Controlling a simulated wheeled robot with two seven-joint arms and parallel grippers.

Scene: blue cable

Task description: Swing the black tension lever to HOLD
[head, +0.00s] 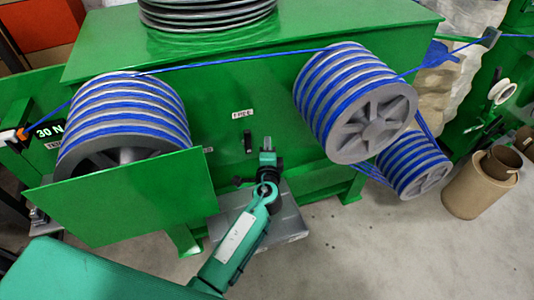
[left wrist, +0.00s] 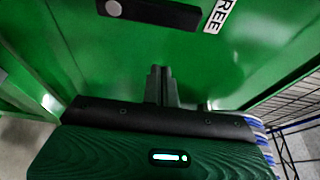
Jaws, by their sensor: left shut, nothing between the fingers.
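The black tension lever (head: 247,141) is a short dark bar on the green panel, upright and pointing up toward the FREE label (head: 241,114). In the left wrist view the lever (left wrist: 160,13) crosses the top, with a round silver pivot at its left end and its other end toward the FREE label (left wrist: 217,16). My left gripper (head: 267,143) is just right of the lever, its fingers closed together and empty. In the left wrist view the fingertips (left wrist: 160,70) are below the lever with a gap. My right gripper is out of view.
Drums wound with blue cable stand at left (head: 124,115) and right (head: 355,100). A green guard plate (head: 120,205) juts out at lower left. Brown cylinders (head: 480,185) stand far right.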

